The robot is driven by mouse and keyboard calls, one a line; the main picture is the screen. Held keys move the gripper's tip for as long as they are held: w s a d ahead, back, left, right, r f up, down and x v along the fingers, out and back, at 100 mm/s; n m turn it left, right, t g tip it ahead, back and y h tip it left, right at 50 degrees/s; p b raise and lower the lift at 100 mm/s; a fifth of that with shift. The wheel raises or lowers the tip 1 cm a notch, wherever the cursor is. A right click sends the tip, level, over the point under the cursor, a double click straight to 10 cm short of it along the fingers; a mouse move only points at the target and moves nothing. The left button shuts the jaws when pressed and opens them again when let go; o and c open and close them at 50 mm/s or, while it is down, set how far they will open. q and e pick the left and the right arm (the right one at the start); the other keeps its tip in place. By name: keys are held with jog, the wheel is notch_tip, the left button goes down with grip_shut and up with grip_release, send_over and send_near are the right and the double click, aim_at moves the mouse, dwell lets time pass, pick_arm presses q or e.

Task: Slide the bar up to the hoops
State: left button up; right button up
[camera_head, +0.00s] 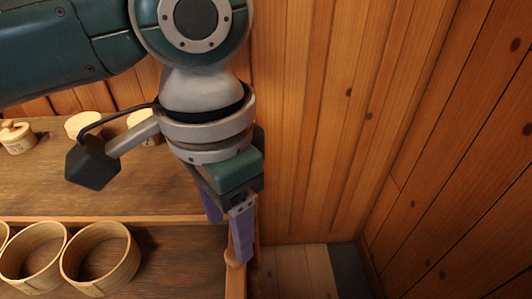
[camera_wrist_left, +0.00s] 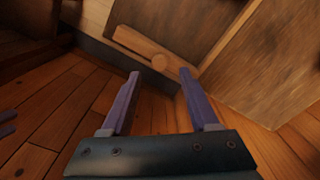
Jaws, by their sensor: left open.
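My left gripper (camera_head: 229,241) points down at the right end of the shelves, its purple fingers apart with nothing between them. In the head view, a small turned wooden piece (camera_head: 232,256) shows beside the fingertip, mostly hidden. Wooden hoops (camera_head: 100,258) stand on the lower shelf, left of the gripper. Purple tips at the wrist view's left edge look like my right gripper (camera_wrist_left: 7,123).
The upper shelf (camera_head: 90,180) holds a lidded pot (camera_head: 17,137) and pale round wooden pieces (camera_head: 84,124) at the back. A plank wall (camera_head: 320,120) rises behind and right of the arm. Plank floor (camera_head: 295,270) shows right of the shelf's end post.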

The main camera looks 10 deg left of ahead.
aim_at(236, 265)
pick_arm(q)
jog(key=shift+f+b, duration=0.35)
jog(key=shift+f, duration=2.05)
jog(key=shift+c, duration=0.4)
grip_shut()
